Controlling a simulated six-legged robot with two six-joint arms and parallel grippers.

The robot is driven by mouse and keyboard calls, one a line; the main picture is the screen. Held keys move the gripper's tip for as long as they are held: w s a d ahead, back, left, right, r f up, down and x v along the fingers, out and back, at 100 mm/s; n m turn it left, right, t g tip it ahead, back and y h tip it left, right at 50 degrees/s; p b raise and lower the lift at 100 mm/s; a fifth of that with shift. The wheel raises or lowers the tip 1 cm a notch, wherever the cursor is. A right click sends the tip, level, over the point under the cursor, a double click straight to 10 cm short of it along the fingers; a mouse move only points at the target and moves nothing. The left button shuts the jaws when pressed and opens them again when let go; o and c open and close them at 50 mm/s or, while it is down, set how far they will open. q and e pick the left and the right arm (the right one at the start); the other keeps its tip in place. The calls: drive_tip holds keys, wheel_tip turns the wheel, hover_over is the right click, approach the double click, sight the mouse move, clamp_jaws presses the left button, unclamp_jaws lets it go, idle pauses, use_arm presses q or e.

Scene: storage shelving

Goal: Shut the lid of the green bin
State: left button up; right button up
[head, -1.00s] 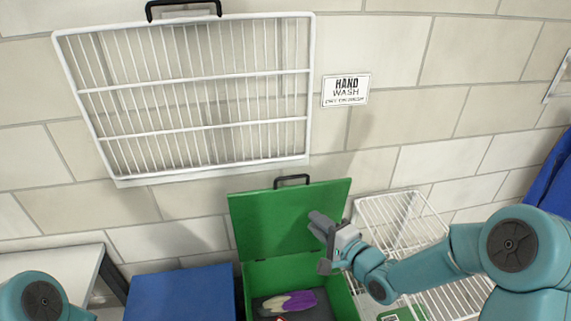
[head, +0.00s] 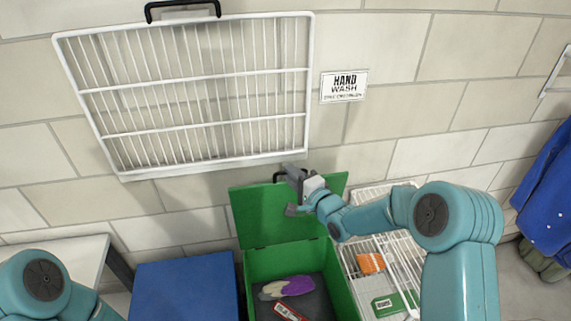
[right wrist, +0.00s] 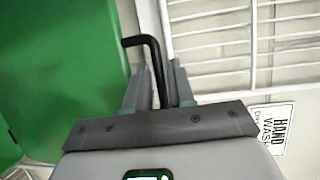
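The green bin (head: 335,272) stands on the floor against the wall. Its green lid (head: 270,222) is raised upright at the back, with a black handle (head: 278,177) on its top edge. In the right wrist view the lid (right wrist: 60,70) is at the left and the handle (right wrist: 152,50) passes between my finger pads. My right gripper (head: 292,192) is at the lid's top edge; its fingers look apart, on either side of the handle. Whether they touch it is hard to tell. My left gripper is out of view; only its arm shows at lower left.
A purple and cream item (head: 288,287) lies in the bin. A blue bin (head: 185,292) stands left of it, and a white wire basket (head: 410,262) with packages stands right. A white wire lid (head: 200,95) leans on the wall above. Blue clothing (head: 550,195) hangs at far right.

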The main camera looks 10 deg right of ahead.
drive_tip(key=shift+p+x, duration=0.3)
drive_tip(key=shift+x, duration=1.55)
drive_tip(key=shift+f, duration=0.1)
clamp_jaws()
